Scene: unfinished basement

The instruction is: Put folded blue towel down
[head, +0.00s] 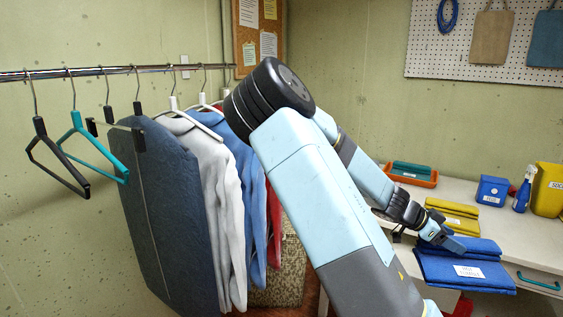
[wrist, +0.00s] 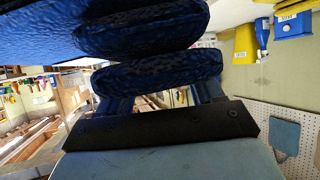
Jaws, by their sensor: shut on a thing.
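The folded blue towel (head: 470,268) is at the front of the white counter in the head view, with a white label on its top face. My gripper (head: 440,238) is at the towel's back left edge and is shut on it. In the wrist view the towel's rounded folds (wrist: 150,50) fill the space between and beyond my fingers. Whether the towel's underside touches the counter is hidden.
The white counter (head: 520,232) also holds a folded yellow towel (head: 455,215), an orange tray (head: 410,174), a blue box (head: 492,190), a blue spray bottle (head: 523,192) and a yellow container (head: 548,188). A clothes rail (head: 115,70) with hangers and garments stands at left.

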